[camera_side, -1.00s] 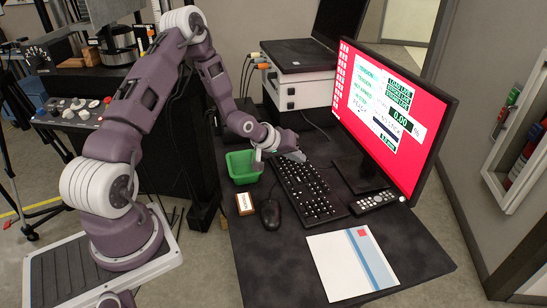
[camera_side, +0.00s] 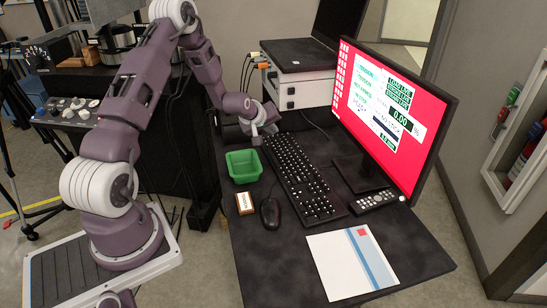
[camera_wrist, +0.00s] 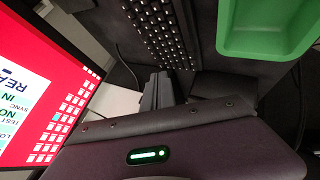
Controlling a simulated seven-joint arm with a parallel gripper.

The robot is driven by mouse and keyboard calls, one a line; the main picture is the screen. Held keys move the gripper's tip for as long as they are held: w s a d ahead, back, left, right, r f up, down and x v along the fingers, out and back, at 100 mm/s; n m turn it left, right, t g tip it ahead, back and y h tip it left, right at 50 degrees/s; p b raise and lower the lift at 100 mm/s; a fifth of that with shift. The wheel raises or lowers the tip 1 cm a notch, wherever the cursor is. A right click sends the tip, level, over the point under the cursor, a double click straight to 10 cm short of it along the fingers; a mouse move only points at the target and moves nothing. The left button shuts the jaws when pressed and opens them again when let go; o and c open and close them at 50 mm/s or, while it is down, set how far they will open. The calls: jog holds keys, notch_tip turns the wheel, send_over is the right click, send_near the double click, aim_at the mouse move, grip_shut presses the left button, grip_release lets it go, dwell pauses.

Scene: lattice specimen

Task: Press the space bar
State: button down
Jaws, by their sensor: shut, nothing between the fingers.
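The black keyboard (camera_side: 301,182) lies flat on the dark desk, its long side running beside the monitor. The space bar is too small to pick out among the keys. My gripper (camera_side: 267,131) is shut and empty, at the far end of the keyboard. From the side view I cannot tell whether its tips touch anything. In the wrist view the closed fingers (camera_wrist: 157,90) show below the end of the keyboard (camera_wrist: 160,32), apart from its keys in the picture.
A green bin (camera_side: 244,178) stands left of the keyboard, with a small box (camera_side: 245,203) and a mouse (camera_side: 270,214) nearer. The monitor (camera_side: 395,110) stands to the right, a remote (camera_side: 373,202) below it. A white instrument (camera_side: 305,92) is behind. A paper (camera_side: 352,262) lies in front.

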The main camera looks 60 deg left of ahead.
jog(key=shift+f, duration=3.9)
jog(key=shift+f, duration=0.45)
jog(key=shift+f, duration=0.35)
jog(key=shift+r, duration=0.8)
notch_tip(320, 180, up, 5)
